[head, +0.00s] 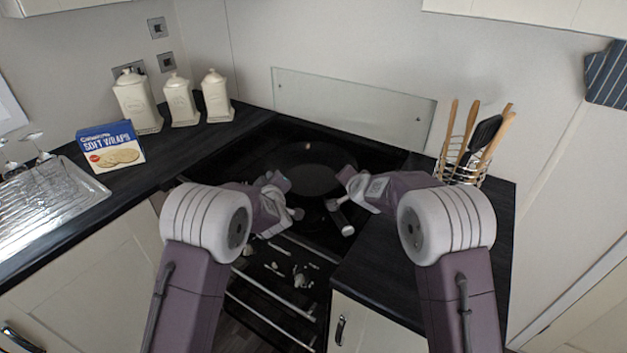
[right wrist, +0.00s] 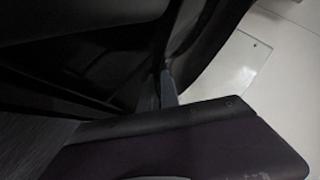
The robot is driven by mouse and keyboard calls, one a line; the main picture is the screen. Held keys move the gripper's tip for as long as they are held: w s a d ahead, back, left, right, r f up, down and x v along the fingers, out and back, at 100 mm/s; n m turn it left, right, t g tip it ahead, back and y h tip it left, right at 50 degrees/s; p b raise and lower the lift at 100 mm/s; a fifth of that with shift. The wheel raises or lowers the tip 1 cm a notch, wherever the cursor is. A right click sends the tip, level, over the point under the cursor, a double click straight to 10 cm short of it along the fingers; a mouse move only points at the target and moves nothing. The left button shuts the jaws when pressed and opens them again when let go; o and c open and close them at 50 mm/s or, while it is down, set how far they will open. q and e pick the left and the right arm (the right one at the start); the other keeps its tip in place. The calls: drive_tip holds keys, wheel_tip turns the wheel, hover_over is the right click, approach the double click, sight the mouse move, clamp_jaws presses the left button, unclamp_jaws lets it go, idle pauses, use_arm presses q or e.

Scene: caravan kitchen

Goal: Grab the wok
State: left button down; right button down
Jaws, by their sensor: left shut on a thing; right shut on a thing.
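The dark wok (head: 312,178) sits over the black hob in the middle of the head view. My left gripper (head: 281,181) is at its left side and is shut on its rim. My right gripper (head: 345,174) is at its right side and is shut on its rim. In the right wrist view, the dark curved side of the wok (right wrist: 205,45) runs up to the grey fingertips of my right gripper (right wrist: 168,88). The exact contact of the left fingers is too small to see. A short dark handle with a pale end (head: 341,218) shows in front of the wok.
A glass splashback (head: 350,105) stands behind the black hob (head: 262,148). A utensil rack (head: 462,172) stands on the right worktop. Canisters (head: 180,100), a Soft Wraps box (head: 110,146) and a metal drainer (head: 45,200) are on the left. The front right worktop (head: 385,270) is clear.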

use_arm(q)
drive_tip(key=shift+r, duration=0.1)
use_arm(e)
drive_tip(key=shift+d, duration=0.1)
idle(0.5)
